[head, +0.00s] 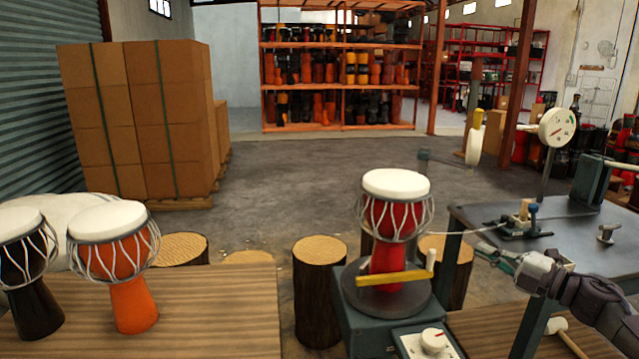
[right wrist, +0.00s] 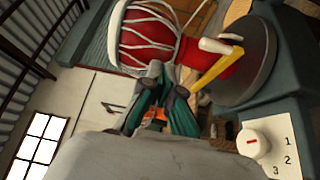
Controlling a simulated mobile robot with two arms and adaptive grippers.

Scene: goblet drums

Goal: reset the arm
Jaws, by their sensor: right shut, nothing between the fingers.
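My right gripper (head: 497,256) is at the right of the head view, in front of the dark metal bench and to the right of the red goblet drum (head: 392,214). Its fingers are together and empty; it also shows in the right wrist view (right wrist: 165,75). The red drum stands upright on the round dark turntable (head: 360,300), with a yellow bar (head: 395,276) across its base. In the right wrist view the drum (right wrist: 150,38) appears sideways beyond the fingers, apart from them. My left gripper is in neither view.
A wooden table (head: 225,310) at left holds an orange drum (head: 133,305) and a black drum (head: 35,308). A control box with a white dial (head: 433,341) sits before the turntable. The metal bench (head: 500,222) carries a clamp and a gauge (head: 557,127). Log stools (head: 318,300) stand behind.

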